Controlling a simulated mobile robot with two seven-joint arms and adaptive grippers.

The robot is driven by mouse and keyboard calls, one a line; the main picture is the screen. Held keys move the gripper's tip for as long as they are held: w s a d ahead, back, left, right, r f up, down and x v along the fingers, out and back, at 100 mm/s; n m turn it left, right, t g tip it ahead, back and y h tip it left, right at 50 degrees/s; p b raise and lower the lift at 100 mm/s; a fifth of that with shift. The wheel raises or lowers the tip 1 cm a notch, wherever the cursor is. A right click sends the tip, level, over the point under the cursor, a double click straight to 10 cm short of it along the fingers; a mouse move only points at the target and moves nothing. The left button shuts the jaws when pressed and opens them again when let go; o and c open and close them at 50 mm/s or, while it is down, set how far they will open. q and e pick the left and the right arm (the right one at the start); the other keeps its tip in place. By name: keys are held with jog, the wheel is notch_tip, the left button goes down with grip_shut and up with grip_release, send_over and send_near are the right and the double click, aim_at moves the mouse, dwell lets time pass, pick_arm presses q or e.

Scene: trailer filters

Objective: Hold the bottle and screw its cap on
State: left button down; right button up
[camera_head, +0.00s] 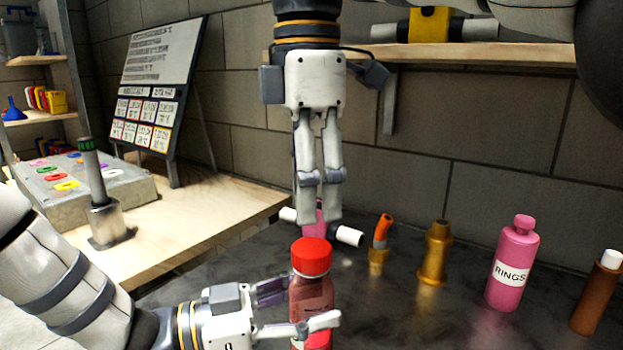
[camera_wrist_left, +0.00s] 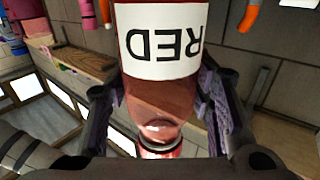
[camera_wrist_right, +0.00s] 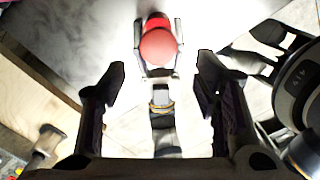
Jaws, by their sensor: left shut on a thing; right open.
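A red bottle (camera_head: 312,290) stands upright in the head view with a red cap (camera_head: 311,256) at its top. My left gripper (camera_head: 297,308) is shut on the bottle's body, below the cap. In the left wrist view the bottle (camera_wrist_left: 160,95) appears upside down, with a white "RED" label between the fingers. My right gripper (camera_head: 318,212) points down above the cap, open and empty. In the right wrist view the red cap (camera_wrist_right: 160,46) lies ahead of the parted fingertips, outside them. I cannot tell how tightly the cap sits on the neck.
Behind the bottle stand an orange-topped piece (camera_head: 381,240), a gold bottle (camera_head: 436,252), a pink "RINGS" bottle (camera_head: 513,265) and a brown bottle (camera_head: 597,292) on the dark counter (camera_head: 460,325). A white-ended pink item is partly hidden behind my right gripper. A shelf (camera_head: 480,54) is above.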

aim_at(311, 247)
jog(key=n, duration=0.3)
jog(key=shift+w+d+r, duration=0.1)
jog(key=shift+d+r, duration=0.1)
jog(key=shift+r, duration=0.1)
notch_tip(311, 247, down, 8)
jog(key=shift+f, duration=0.1)
dwell(0.3)
